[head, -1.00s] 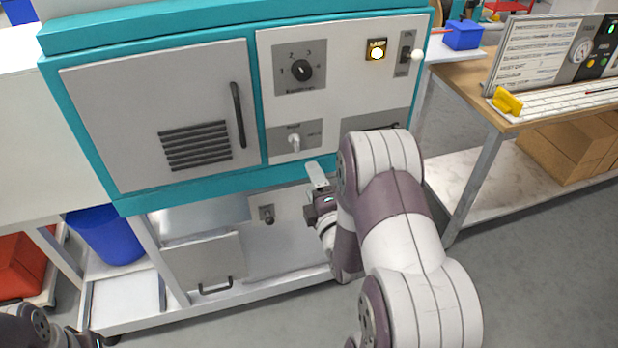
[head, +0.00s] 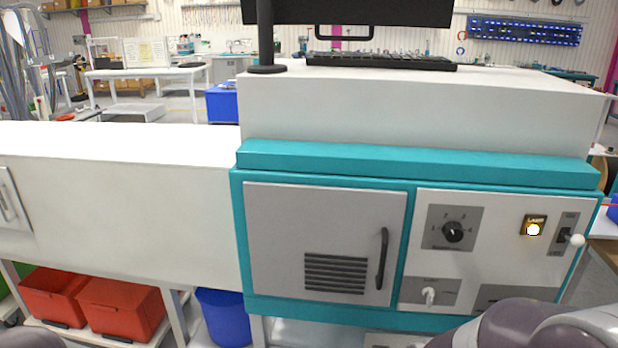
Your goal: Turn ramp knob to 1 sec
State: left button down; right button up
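The ramp knob appears to be the black rotary knob (head: 453,232) on a grey scale plate on the white control panel (head: 490,262) of the teal cabinet. Numbers sit around it, but its label is too small to read. Its pointer direction is unclear. Below it is a white hook-shaped lever (head: 429,296) on a grey plate. A lit lamp button (head: 533,229) and a toggle switch with a white ball (head: 571,238) are at the panel's right. Parts of my arms show at the bottom edge, below the panel. Neither gripper shows.
The cabinet door (head: 322,243) with a black handle is shut, left of the panel. A monitor and keyboard (head: 380,62) stand on top. Red bins (head: 122,306) and a blue bin (head: 222,315) sit below left. A white housing (head: 120,205) extends left.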

aim_at(453, 230)
jog(key=z, duration=1.35)
